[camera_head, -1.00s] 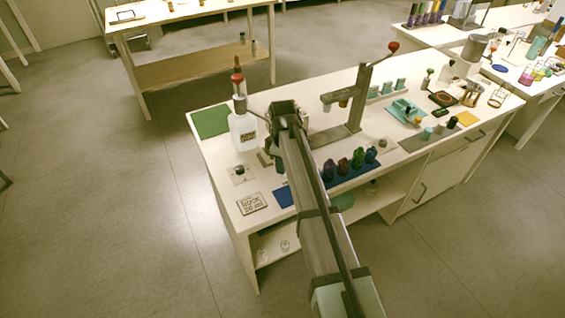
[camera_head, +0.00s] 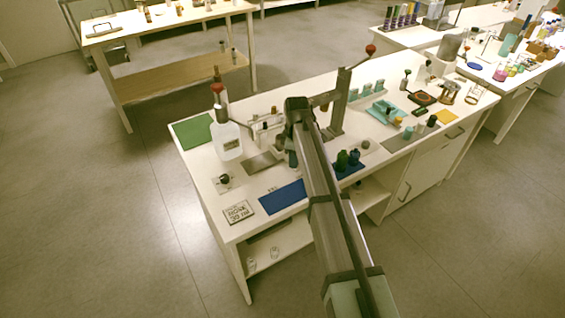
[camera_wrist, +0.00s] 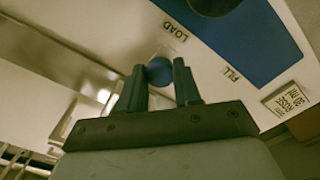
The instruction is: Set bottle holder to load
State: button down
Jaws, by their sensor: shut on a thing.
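My gripper (camera_wrist: 158,66) is shut on a round blue knob (camera_wrist: 160,72), which shows between its fingertips in the wrist view. What the knob joins to is hidden, so I cannot tell for certain that it belongs to the bottle holder. The printed word LOAD (camera_wrist: 175,29) is close beyond the knob, and the word FILL (camera_wrist: 232,73) is farther right, both along the edge of a blue area (camera_wrist: 240,40). In the head view my gripper (camera_head: 293,157) points down over the bench, mostly hidden by my arm.
A white jug (camera_head: 227,140) with a red-topped pump stands left of my arm. A lettered card (camera_head: 238,212) and a blue mat (camera_head: 283,197) lie near the front edge.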

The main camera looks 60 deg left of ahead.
jog(key=shift+w, duration=0.2)
jog(key=c, duration=0.8)
grip_release()
jog(key=shift+r, duration=0.1)
notch_tip(320, 180, up, 14)
jog(key=shift+f, duration=0.2)
